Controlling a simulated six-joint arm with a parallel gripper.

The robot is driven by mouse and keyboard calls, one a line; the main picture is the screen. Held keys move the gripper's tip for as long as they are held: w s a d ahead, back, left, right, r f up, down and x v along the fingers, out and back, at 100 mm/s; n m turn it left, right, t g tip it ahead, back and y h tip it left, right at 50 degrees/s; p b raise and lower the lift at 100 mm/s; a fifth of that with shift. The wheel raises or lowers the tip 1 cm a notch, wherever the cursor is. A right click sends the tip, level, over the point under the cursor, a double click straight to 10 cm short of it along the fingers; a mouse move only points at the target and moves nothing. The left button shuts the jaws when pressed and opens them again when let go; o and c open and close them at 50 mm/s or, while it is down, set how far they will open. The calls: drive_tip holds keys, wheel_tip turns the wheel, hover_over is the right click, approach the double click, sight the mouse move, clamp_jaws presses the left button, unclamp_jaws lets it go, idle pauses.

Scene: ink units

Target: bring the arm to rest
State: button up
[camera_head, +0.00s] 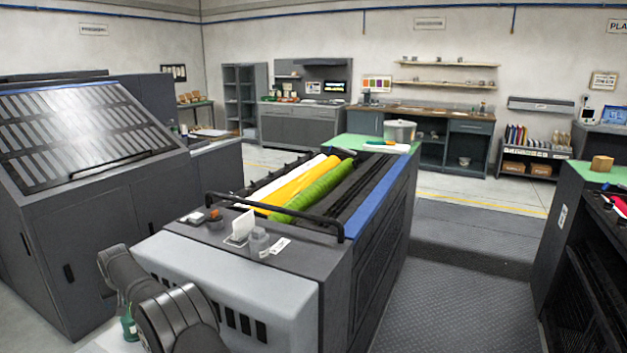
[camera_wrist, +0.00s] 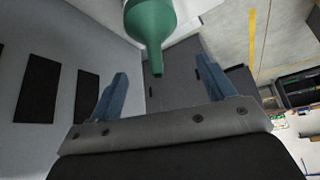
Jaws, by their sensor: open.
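My gripper (camera_wrist: 162,67) is open in the wrist view, its two blue fingers spread wide apart. A green bottle (camera_wrist: 150,22) with a tapered nozzle shows at the top of that view. Its nozzle tip points toward the gap between the fingers, and neither finger appears to touch it. Part of a green bottle (camera_head: 129,326) also shows at the lower left of the head view, beside my dark arm links. My gripper itself cannot be made out in the head view.
A grey press (camera_head: 235,275) with a black rail, rollers and small items on top stands close to my arm. A slanted-top cabinet (camera_head: 75,220) is at left. A dark ribbed floor (camera_head: 455,290) lies clear at right, before another press unit (camera_head: 585,260). Benches line the back wall.

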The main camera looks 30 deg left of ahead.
wheel_tip(320, 180, up, 16)
drive_tip(key=n+g, duration=0.1)
drive_tip(key=n, duration=0.2)
drive_tip(key=w+d+r, duration=0.6)
drive_tip(key=w+d+r+m, duration=0.1)
drive_tip(key=w+d+r, duration=0.2)
drive_tip(key=w+d, duration=0.4)
drive_tip(key=w+d+r+m, duration=0.1)
drive_tip(key=w+d+r, duration=0.3)
drive_tip(key=w+d, duration=0.35)
drive_tip(key=w+d+m+t, duration=0.1)
drive_tip(key=w+d, duration=0.4)
drive_tip(key=d, duration=0.3)
drive_tip(key=w+d+f+m+t, duration=0.1)
drive_tip(key=w+d+m, duration=0.1)
drive_tip(key=w+d, duration=0.3)
drive_tip(key=shift+w+d+h, duration=0.2)
drive_tip(key=shift+d+h, duration=0.1)
drive_tip(key=shift+d, duration=1.85)
drive_tip(key=shift+f, duration=0.1)
